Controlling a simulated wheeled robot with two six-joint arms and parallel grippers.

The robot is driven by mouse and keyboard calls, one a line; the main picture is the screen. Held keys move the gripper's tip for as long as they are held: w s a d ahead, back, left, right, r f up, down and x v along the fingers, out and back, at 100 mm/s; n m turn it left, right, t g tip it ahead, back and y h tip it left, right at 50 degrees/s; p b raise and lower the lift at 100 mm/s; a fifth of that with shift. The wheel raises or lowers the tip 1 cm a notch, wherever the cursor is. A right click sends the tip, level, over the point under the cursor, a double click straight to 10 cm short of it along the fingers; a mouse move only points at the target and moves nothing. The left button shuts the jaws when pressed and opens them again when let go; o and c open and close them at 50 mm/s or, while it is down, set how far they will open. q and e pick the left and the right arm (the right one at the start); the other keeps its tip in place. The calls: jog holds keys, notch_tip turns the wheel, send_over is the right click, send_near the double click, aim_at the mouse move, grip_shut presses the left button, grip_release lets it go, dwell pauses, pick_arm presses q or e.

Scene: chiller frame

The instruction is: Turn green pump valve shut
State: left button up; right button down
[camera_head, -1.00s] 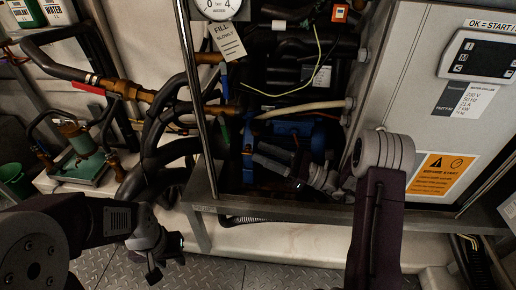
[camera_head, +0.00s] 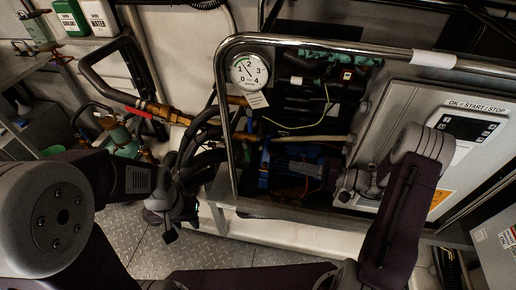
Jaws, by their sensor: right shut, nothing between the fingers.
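A blue pump (camera_head: 285,160) sits low inside the frame. My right gripper (camera_head: 350,190) is shut and empty at the lower right of the opening, right of the pump and apart from the blue handle. My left gripper (camera_head: 167,228) hangs over the floor, left of the frame and below the hoses. Its fingers are dark, and I cannot tell whether they are open.
A metal rail (camera_head: 235,130) borders the opening. A pressure gauge (camera_head: 249,71) hangs at its upper left. Black hoses (camera_head: 195,150) and a red-handled pipe valve (camera_head: 138,111) lie left. A grey control cabinet (camera_head: 410,98) stands right. The chequered floor (camera_head: 225,255) is clear.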

aim_at(247, 153)
jog(key=x, duration=1.4)
jog(key=shift+f+b, duration=0.1)
jog(key=shift+b, duration=0.2)
jog(key=a+b, duration=0.1)
jog(key=b, duration=0.2)
jog(key=shift+w+f+y+b, duration=0.1)
jog(key=shift+f+y+b, duration=0.05)
jog(key=shift+y+b, duration=0.25)
